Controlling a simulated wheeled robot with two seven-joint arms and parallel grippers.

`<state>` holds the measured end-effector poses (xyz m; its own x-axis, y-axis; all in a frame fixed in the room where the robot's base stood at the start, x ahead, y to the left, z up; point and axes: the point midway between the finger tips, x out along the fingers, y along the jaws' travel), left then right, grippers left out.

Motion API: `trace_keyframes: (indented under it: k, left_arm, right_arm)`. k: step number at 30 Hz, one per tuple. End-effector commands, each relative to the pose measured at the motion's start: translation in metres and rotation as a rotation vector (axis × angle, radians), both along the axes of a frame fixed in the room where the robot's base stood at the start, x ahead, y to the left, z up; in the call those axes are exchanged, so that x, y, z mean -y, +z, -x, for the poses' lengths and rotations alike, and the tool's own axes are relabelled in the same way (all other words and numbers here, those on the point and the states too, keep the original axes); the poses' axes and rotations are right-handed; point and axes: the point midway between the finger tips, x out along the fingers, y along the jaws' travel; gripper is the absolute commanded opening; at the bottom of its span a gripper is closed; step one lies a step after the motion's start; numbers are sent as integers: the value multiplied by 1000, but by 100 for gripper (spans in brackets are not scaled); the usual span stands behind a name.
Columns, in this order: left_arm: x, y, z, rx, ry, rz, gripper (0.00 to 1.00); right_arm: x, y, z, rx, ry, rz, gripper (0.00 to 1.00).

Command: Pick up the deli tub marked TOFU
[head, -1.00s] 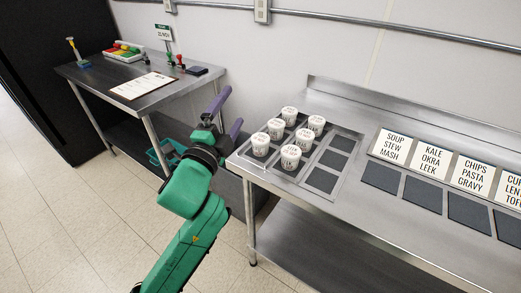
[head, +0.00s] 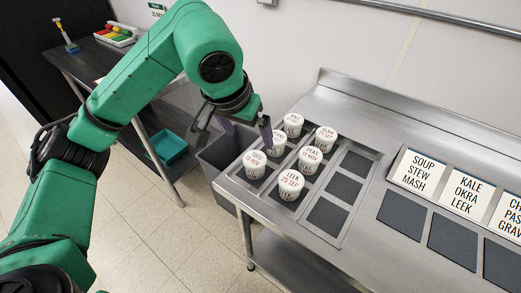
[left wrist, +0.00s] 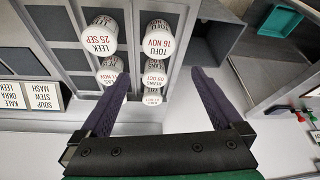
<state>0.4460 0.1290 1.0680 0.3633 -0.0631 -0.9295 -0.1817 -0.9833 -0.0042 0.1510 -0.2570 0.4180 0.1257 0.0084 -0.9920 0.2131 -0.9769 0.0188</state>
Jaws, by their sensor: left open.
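The white TOFU tub (head: 255,165), marked 16 NOV, stands upright at the near left of a compartmented tray (head: 328,215) on the steel counter. It also shows upside down in the left wrist view (left wrist: 160,38), beyond the fingertips. My left gripper (head: 247,134) is open and empty, above and behind the tub, close to the BEANS tub (head: 277,146). In the left wrist view its two purple fingers (left wrist: 160,74) are spread apart with tubs seen between them. The LEEK tub (head: 290,186) stands just right of the TOFU tub. My right gripper is not in view.
Several other tubs, including PEAS (head: 310,160), stand close around in the tray. The tray's right column is empty. Word cards such as SOUP STEW MASH (head: 420,172) and dark pads (head: 402,215) lie to the right. A grey bin (head: 226,152) is below left.

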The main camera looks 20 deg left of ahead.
Motion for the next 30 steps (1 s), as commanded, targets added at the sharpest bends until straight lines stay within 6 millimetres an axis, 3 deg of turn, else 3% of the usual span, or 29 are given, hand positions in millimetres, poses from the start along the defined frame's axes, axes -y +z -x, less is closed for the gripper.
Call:
trace_keyframes:
  k: [6,9,11,18,26,30]
  left_arm:
    - [5,-51,-18,-8,-3,3,100]
    - [6,-66,-25,-5,-1,5,100]
    - [6,-72,-27,-5,-1,5,100]
    - [4,-111,-43,-6,-2,8,100]
    - [5,-120,-46,-1,-4,6,100]
    - [5,-119,-46,-1,-3,7,46]
  right_arm:
    - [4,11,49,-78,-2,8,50]
    - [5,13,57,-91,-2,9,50]
    - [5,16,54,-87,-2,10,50]
    - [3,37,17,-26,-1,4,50]
    - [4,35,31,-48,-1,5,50]
    - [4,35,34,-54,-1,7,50]
